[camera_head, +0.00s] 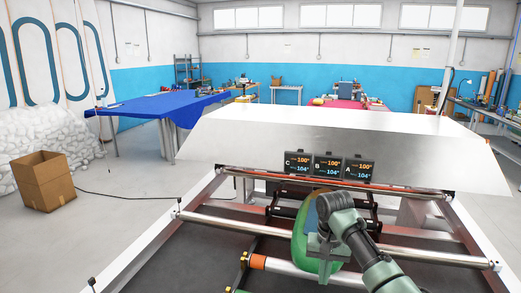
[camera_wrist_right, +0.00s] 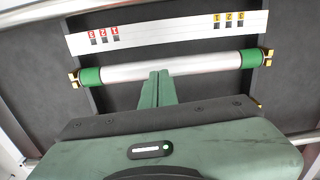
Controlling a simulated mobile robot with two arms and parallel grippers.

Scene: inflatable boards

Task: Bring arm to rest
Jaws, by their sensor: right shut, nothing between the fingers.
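My right arm comes in from the lower right of the head view and bends over the machine bed. Its grey-green gripper (camera_head: 325,247) points down over the rollers. In the wrist view the two fingers (camera_wrist_right: 158,86) are together, with nothing between them. They overlap the near edge of a pale roller (camera_wrist_right: 205,66) with green ends; whether they touch it I cannot tell. My left gripper is in neither view.
A machine with a white hood (camera_head: 290,135) and three displays (camera_head: 330,166) stands in front. Metal rollers (camera_head: 430,255) and side rails surround the gripper. A numbered white strip (camera_wrist_right: 170,32) lies beyond the green-ended roller. A cardboard box (camera_head: 45,182) stands left on open floor.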

